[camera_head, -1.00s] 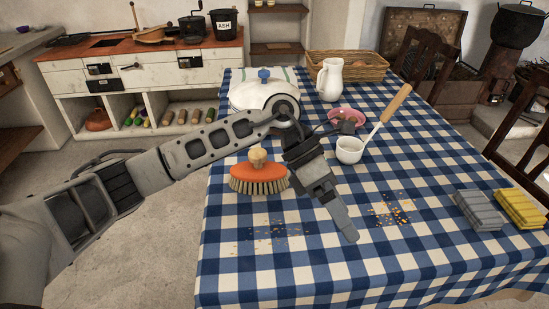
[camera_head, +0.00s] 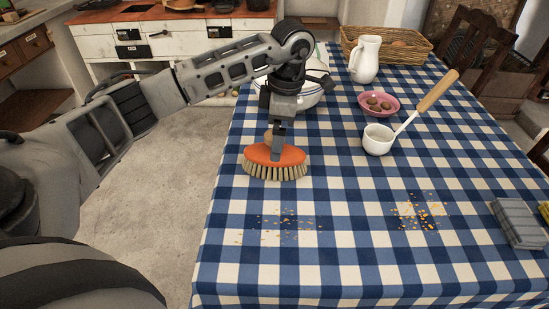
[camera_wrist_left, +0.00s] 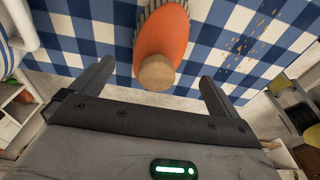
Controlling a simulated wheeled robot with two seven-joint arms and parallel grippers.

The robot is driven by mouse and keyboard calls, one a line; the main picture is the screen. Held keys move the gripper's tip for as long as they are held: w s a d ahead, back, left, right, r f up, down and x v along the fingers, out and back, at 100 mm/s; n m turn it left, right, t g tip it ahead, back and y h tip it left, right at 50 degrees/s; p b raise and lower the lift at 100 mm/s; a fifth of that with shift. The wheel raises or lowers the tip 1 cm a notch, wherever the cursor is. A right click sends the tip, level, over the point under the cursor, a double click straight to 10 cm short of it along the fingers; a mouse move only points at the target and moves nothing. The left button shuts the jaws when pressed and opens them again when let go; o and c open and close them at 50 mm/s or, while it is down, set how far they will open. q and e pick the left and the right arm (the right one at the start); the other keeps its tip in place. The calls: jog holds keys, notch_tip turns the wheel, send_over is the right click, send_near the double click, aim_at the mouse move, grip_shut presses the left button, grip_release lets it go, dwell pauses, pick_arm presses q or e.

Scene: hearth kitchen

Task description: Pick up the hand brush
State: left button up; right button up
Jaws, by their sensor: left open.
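The hand brush (camera_head: 290,157) has an orange oval body, pale bristles and a round wooden knob. It stands bristles down on the blue checked tablecloth. My left gripper (camera_head: 277,150) is right over the brush in the head view and hides part of its knob. In the left wrist view, the brush (camera_wrist_left: 165,35) shows with its wooden knob (camera_wrist_left: 156,72) between the two spread fingers of my left gripper (camera_wrist_left: 154,82). The fingers are apart from the knob on both sides. My right gripper is not in view.
Crumbs (camera_head: 285,226) lie in front of the brush, with a second patch (camera_head: 420,213) to the right. A white ladle (camera_head: 378,139), pink bowl (camera_head: 366,104), white jug (camera_head: 366,60) and wicker basket (camera_head: 405,46) stand farther back. A lidded white pot (camera_head: 308,97) is behind my gripper.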

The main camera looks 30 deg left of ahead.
pick_arm(q)
jog(key=shift+a+f, duration=0.15)
jog(key=shift+f, duration=0.8)
jog(key=shift+a+f, duration=0.2)
jog(key=shift+f, duration=0.7)
jog(key=shift+a+f, duration=0.15)
jog(key=shift+f, duration=0.8)
jog(key=c, duration=1.1)
